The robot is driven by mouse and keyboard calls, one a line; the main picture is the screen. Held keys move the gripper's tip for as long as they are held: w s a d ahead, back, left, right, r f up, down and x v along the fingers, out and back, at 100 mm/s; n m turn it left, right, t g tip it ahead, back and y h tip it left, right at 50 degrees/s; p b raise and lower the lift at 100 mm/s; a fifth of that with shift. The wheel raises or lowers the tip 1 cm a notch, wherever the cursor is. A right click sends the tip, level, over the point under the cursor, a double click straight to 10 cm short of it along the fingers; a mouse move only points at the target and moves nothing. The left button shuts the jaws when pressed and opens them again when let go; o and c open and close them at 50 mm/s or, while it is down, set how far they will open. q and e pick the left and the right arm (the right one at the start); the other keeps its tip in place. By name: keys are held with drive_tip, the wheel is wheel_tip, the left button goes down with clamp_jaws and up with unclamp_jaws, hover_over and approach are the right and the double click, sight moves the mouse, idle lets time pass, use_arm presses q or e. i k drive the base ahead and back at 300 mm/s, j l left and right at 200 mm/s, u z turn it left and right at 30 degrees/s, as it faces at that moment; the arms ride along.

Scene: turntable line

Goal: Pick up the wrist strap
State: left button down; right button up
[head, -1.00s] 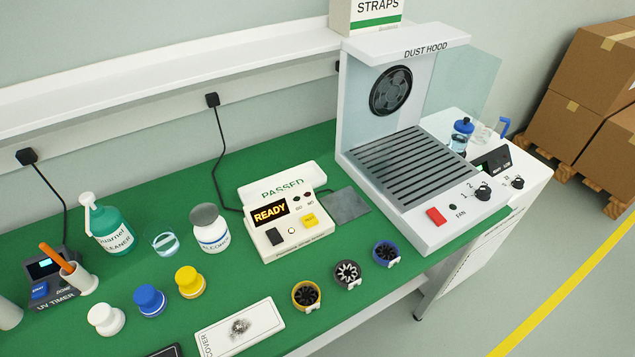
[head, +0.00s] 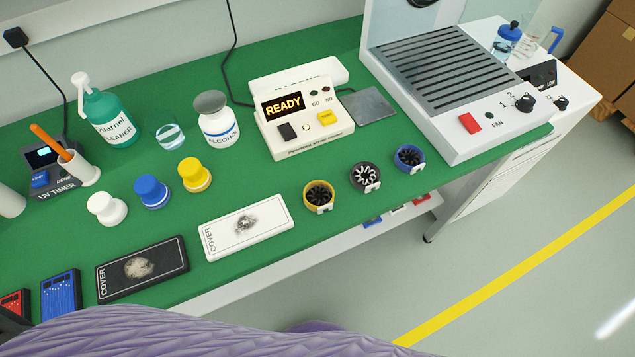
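I cannot make out a wrist strap in the head view. The box marked STRAPS, seen earlier on the shelf, is now outside the picture. Neither of my grippers shows clearly. A ribbed purple shape covers the bottom edge and hides the front of the bench there.
The green bench (head: 330,228) carries a READY tester (head: 310,138), bottles, white, blue and yellow jars, two cover plates (head: 248,226) and three small ringed fans (head: 365,177). The dust hood (head: 450,90) stands at the right. Floor (head: 490,260) is clear right of the bench.

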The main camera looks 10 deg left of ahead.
sight(320, 200)
drive_tip(key=k+j+u, duration=0.1)
drive_tip(key=k+u, duration=0.25)
drive_tip(key=u, duration=0.15)
drive_tip(key=k+j+u, duration=0.25)
drive_tip(key=u, duration=0.25)
drive_tip(key=i, duration=0.3)
drive_tip(key=l, duration=0.05)
